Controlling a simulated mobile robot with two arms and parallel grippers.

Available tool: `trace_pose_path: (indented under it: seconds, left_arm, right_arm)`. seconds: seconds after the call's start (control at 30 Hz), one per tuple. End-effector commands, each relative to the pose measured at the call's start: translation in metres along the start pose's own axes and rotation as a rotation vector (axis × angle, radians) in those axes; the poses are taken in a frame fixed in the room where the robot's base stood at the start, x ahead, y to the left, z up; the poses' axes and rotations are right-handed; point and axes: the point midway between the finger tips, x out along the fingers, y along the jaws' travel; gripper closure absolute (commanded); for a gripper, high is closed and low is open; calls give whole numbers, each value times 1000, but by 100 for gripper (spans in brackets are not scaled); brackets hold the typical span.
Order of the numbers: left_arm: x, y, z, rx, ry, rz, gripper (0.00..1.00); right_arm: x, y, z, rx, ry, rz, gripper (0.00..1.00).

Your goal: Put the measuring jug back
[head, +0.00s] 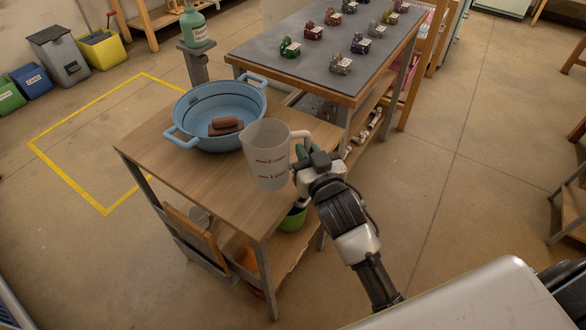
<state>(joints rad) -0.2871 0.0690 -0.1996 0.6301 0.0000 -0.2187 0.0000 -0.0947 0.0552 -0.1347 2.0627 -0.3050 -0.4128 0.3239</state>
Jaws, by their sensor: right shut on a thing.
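The measuring jug (263,160) is translucent white with red markings, in the middle of the head view. My right gripper (304,163) is shut on the jug's handle at its right side. The jug looks close to upright over the right edge area of the wooden table (215,190). I cannot tell whether its base touches the tabletop. The jug hides part of the table edge behind it. My left gripper is not in view.
A blue basin (179,125) with a brown object (226,126) inside stands on the table, just left of the jug. A green bottle (194,27) stands behind on a post. A grey-topped table (310,75) holds several small labelled items. The wooden table's front left is bare.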

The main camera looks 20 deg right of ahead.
Motion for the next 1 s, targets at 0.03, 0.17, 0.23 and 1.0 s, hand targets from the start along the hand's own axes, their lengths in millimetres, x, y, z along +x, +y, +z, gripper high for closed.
trace_pose_path:
  seconds: [0.03, 0.17, 0.23, 1.0]
  left_arm:
    - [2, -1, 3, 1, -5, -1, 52]
    - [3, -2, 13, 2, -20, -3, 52]
    - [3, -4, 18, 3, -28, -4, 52]
    - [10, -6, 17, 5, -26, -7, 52]
  right_arm:
    - [7, -7, 6, 3, 1, -1, 100]
    - [16, -16, 14, 1, 2, -1, 100]
    - [18, -18, 16, 0, 2, -1, 100]
    - [18, -18, 58, -1, 2, -1, 76]
